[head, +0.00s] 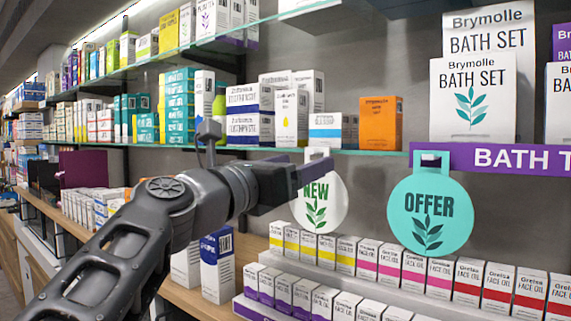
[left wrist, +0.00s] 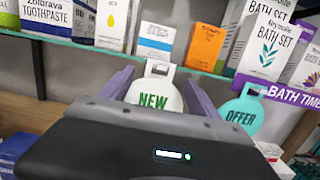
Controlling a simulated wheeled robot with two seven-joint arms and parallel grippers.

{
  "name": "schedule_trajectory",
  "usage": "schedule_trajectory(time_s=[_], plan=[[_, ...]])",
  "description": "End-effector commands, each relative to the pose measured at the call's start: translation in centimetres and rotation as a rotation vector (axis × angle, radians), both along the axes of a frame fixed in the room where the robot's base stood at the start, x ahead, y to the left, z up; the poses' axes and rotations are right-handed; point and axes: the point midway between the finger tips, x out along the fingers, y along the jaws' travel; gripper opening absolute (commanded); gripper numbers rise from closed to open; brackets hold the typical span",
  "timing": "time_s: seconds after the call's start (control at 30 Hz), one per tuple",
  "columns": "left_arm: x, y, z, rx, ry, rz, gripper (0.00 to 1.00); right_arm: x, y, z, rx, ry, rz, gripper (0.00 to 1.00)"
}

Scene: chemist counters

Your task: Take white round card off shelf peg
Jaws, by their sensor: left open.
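The white round card (head: 326,208) with green "NEW" and a leaf print hangs by its top tab from a peg at the glass shelf's front edge. It also shows in the left wrist view (left wrist: 153,99), between my two purple fingers. My left gripper (head: 312,172) is open, with its fingers on either side of the card's upper part in the left wrist view. I cannot tell whether a finger touches it. In the head view the gripper hides the card's upper left part. My right gripper is not in view.
A teal round "OFFER" card (head: 430,213) hangs close to the right, below a purple "BATH TIME" strip (head: 500,158). An orange box (head: 380,122) and other cartons stand on the glass shelf above. Rows of face oil boxes (head: 390,262) stand below.

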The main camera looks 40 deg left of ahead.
Motion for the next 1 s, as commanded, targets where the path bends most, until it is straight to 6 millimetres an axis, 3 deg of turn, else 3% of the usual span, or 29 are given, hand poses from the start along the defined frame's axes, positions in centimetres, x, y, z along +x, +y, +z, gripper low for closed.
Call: schedule_trajectory(time_s=[0.23, 0.57, 1.0], plan=[[2.9, 0.1, 0.6, 0.0, 0.0, 0.001, 0.71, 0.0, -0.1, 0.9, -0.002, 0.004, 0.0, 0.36], [3.2, 0.1, 0.5, 0.001, -0.001, 0.001, 0.71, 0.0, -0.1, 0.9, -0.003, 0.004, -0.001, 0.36], [3.2, 0.1, 0.5, 0.0, -0.001, 0.001, 0.36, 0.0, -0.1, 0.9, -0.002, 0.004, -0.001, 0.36]])
